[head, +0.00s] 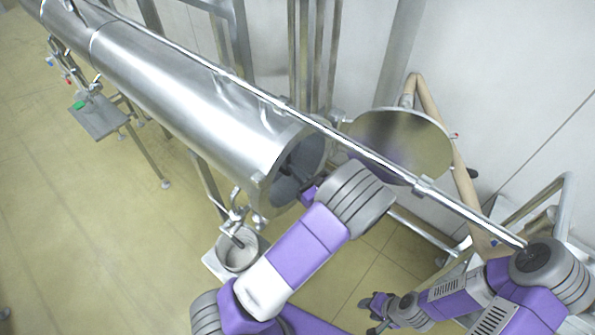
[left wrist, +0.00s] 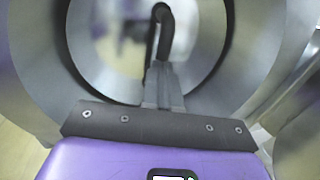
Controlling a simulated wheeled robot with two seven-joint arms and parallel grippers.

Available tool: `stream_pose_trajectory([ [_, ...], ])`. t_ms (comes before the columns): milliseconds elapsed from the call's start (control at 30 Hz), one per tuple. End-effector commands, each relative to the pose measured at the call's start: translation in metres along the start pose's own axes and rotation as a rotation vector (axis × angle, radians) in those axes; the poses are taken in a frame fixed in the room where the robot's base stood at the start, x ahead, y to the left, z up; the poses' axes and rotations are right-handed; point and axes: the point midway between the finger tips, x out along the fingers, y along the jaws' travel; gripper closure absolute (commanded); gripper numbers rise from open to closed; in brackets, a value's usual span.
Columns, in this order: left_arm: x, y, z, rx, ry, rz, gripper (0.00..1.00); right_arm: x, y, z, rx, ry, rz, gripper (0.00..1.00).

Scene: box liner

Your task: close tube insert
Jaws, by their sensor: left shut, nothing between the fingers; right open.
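The large steel tube (head: 190,90) runs from the upper left to its open end at the centre of the head view. Its round lid (head: 400,142) stands swung open to the right of the opening. My left arm reaches to the mouth, and the wrist hides part of it. In the left wrist view, my left gripper (left wrist: 163,82) is shut and empty, pointing into the round opening. A dark curved handle (left wrist: 164,30) shows just beyond the fingertips, before a pale round face; contact cannot be told. My right gripper (head: 376,312) is open and empty, low in the head view.
A long metal rail (head: 350,143) crosses above the tube and lid. A metal side table (head: 98,118) stands at the left. The floor at the lower left is clear.

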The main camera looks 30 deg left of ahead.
Motion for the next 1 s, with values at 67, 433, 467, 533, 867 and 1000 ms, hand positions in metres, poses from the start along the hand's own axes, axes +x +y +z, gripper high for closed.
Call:
stream_pose_trajectory([
  [67, -0.011, -0.001, 0.001, 0.000, -0.001, -0.001, 1.00, -0.002, -0.001, 0.000, 0.000, 0.000, 0.000, 0.57],
  [433, -0.094, -0.003, -0.001, 0.001, 0.002, -0.003, 1.00, 0.005, 0.002, 0.000, 0.000, 0.000, 0.000, 0.57],
  [467, -0.100, -0.003, -0.001, 0.000, 0.002, -0.004, 1.00, 0.005, 0.002, 0.000, 0.000, 0.000, 0.000, 0.57],
  [533, -0.112, -0.003, -0.001, 0.001, 0.002, -0.003, 1.00, 0.007, 0.002, 0.000, 0.000, 0.000, 0.000, 0.57],
  [867, -0.137, -0.002, 0.000, 0.002, 0.002, 0.001, 1.00, 0.009, 0.003, 0.000, 0.000, 0.000, 0.000, 0.57],
  [1000, -0.137, -0.002, 0.000, 0.003, 0.003, 0.001, 1.00, 0.008, 0.003, 0.000, 0.000, 0.000, 0.000, 0.57],
])
